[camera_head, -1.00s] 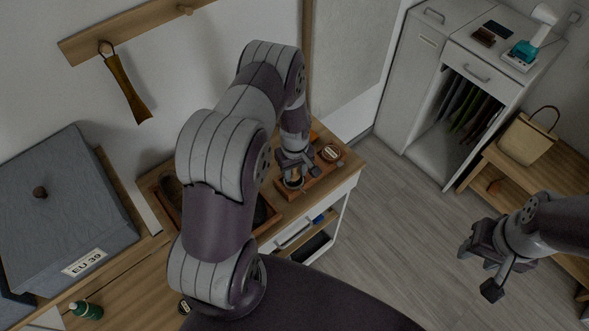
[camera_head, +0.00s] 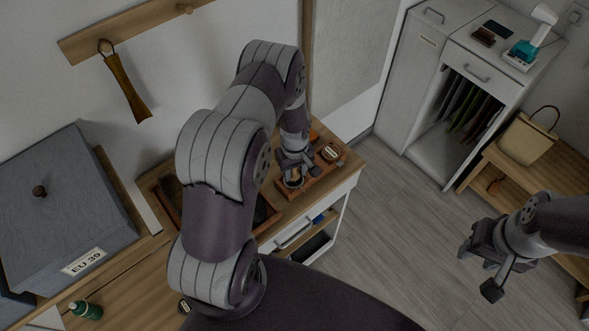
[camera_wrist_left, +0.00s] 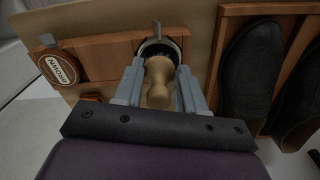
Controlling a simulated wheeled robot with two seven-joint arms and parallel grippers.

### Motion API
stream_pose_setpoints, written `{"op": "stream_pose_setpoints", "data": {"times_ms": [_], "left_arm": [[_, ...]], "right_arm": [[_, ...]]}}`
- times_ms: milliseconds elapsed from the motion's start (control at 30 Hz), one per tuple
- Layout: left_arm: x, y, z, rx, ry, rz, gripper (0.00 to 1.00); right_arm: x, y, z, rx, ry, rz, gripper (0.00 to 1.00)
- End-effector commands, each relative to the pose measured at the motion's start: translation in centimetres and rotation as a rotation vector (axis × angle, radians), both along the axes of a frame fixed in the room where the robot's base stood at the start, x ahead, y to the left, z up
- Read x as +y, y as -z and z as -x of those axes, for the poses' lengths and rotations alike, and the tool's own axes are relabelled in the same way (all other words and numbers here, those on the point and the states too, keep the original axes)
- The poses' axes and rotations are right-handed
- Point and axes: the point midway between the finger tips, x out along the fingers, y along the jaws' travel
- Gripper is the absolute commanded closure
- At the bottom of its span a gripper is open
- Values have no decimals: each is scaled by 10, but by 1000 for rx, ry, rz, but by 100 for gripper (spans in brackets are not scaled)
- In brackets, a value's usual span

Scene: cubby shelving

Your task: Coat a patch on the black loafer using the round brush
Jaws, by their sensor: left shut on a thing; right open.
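My left gripper (camera_wrist_left: 158,92) is shut on the round brush (camera_wrist_left: 158,75), which has a pale wooden handle. The brush stands in a round dark-rimmed opening or tin on a wooden tray (camera_wrist_left: 108,58); its bristles are hidden. In the head view my left gripper (camera_head: 294,170) is over this tray (camera_head: 322,180) on the bench. The black loafer (camera_wrist_left: 252,68) lies in a wooden box right of the brush in the left wrist view, with another dark shoe (camera_wrist_left: 298,105) beside it. My right gripper (camera_head: 484,268) is open and empty above the floor.
A grey EU 39 box (camera_head: 65,205) and a green bottle (camera_head: 86,310) are at the left. A low shelf with a bag (camera_head: 527,138) stands at the right. The floor between is clear.

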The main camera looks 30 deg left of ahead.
Motion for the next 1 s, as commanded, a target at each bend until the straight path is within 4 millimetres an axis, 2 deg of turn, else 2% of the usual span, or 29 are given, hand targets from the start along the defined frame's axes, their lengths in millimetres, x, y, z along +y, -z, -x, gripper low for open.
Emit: {"op": "stream_pose_setpoints", "data": {"times_ms": [167,800,1000], "left_arm": [[0,-3,1,3,0,0,91],[0,-70,1,1,0,0,91],[0,-69,1,2,0,1,91]], "right_arm": [[0,-3,0,0,0,0,57],[0,-54,0,0,0,0,57],[0,-53,0,0,0,0,57]]}}
